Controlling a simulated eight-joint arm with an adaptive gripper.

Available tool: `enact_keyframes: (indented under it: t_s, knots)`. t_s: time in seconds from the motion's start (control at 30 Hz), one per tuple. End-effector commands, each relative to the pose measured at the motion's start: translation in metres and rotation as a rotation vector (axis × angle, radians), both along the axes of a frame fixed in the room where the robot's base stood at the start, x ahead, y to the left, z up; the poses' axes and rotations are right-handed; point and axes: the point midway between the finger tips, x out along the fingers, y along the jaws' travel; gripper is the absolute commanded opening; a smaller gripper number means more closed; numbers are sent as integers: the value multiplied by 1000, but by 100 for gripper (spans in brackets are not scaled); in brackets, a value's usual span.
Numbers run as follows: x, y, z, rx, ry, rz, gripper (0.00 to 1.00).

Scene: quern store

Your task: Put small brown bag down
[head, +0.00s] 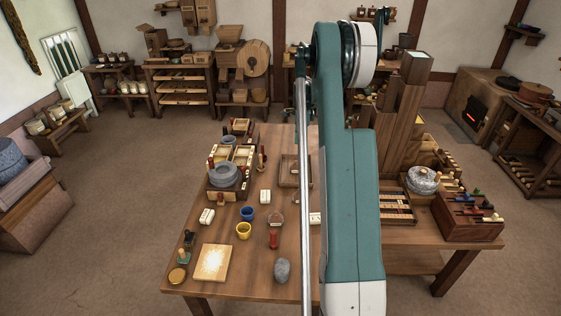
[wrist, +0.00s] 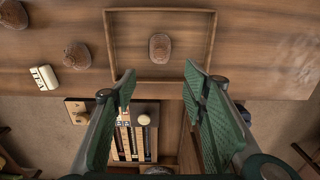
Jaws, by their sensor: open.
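A small brown, rounded, bag-like thing (wrist: 160,46) lies inside a shallow wooden tray (wrist: 125,12) in the wrist view. It rests on the tray's floor, apart from the walls. My gripper (wrist: 160,82) is open, with nothing between its green-padded fingers. The fingertips show near the tray's near edge, and the brown thing appears beyond them. In the head view the tray (head: 283,172) stands on the wooden table, partly covered by my arm. My gripper and the brown thing cannot be made out there.
Two similar brown lumps, one nearer (wrist: 76,55), and a white marked block (wrist: 44,77) lie left of the tray. A rack of pale strips (wrist: 136,140) shows below. In the head view, a yellow cup (head: 243,231), blue cup (head: 248,214) and grey stone (head: 282,270) stand in front.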

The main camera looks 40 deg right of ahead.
Motion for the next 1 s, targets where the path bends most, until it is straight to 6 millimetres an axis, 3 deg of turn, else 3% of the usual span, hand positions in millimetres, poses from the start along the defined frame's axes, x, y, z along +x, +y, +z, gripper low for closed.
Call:
enact_keyframes:
  t_s: [0.27, 0.47, 1.0]
  knots:
    - [1, 9, 8, -4, -5, 23, 43]
    - [5, 36, 33, -18, -20, 104, 43]
    - [1, 164, 131, -91, -88, 481, 43]
